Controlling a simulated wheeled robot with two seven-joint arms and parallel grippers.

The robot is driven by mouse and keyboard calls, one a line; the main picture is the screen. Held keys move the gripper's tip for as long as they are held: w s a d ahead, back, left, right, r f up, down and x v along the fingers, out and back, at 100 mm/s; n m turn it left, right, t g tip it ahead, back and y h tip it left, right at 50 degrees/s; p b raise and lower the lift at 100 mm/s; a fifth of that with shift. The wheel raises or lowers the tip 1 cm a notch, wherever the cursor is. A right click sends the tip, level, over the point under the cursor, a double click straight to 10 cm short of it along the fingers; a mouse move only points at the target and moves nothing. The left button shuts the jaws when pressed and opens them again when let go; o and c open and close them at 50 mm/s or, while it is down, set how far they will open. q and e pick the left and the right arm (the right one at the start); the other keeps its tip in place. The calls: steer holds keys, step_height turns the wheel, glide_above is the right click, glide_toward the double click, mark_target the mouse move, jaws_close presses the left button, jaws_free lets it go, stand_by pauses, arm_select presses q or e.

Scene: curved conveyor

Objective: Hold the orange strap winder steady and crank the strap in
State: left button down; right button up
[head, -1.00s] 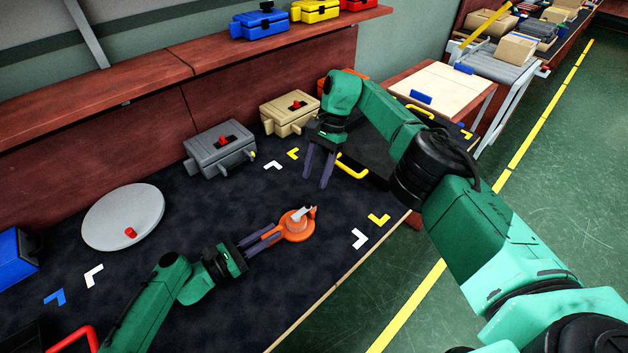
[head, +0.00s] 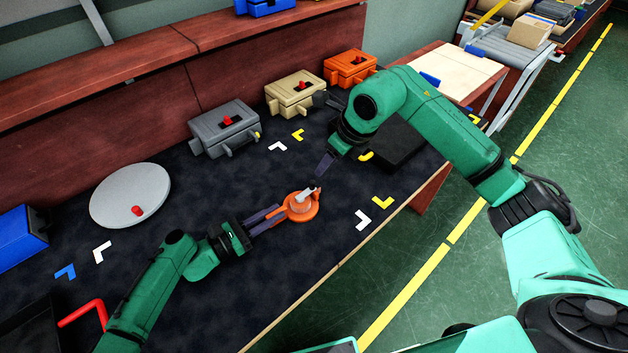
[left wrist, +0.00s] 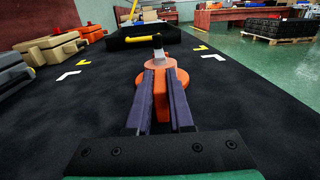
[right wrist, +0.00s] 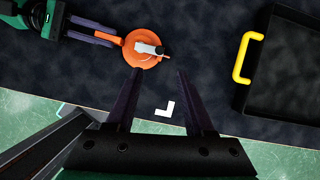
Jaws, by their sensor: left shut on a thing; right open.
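The orange strap winder (head: 300,208) lies on the dark bench mat, a round body with a grey crank on top. It also shows in the left wrist view (left wrist: 179,80) and the right wrist view (right wrist: 142,50). My left gripper (head: 277,217) is shut on the winder's orange handle from the left. The crank (right wrist: 148,48) is light grey with a small knob at its right end. My right gripper (right wrist: 155,72) is open and empty, above the mat just beside the winder. In the head view its fingers are partly hidden by its own arm.
A black tray with a yellow handle (right wrist: 241,58) stands to the right of the winder. Grey (head: 224,129), tan (head: 293,93) and orange (head: 350,68) boxes line the back. A grey disc (head: 131,195) lies at left. White and yellow corner marks lie on clear mat.

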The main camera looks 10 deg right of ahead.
mark_target(313, 183)
steer(key=x, duration=1.2)
steer(key=shift+r, duration=0.1)
jaws_close()
